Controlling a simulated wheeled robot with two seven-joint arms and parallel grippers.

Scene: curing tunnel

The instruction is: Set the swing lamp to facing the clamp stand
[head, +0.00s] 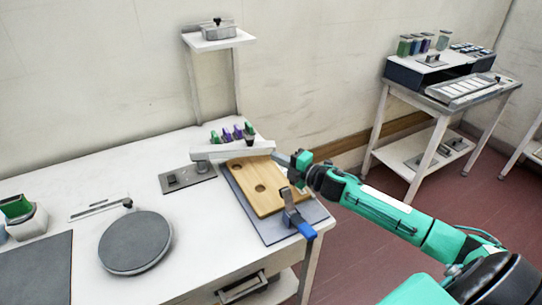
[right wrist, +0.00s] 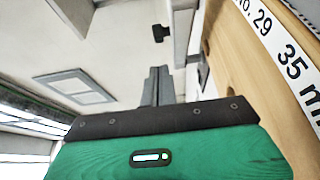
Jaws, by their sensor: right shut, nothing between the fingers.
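The swing lamp (head: 232,150) is a white bar on a pivot over a grey base plate (head: 188,178). Its bar points right, above the back of a wooden board. A grey clamp stand with a blue handle (head: 297,216) stands at the board's front right corner. My right gripper (head: 279,156) is at the bar's free right end; I cannot tell whether it touches. In the right wrist view its fingers (right wrist: 157,86) are together with nothing between them. My left gripper is not in view.
The wooden board (head: 258,190) lies on a grey mat; its printed side shows in the right wrist view (right wrist: 255,75). Several green and purple items (head: 232,133) stand behind the bar. A round grey plate (head: 135,242) is at left. A shelf cart (head: 440,90) stands back right.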

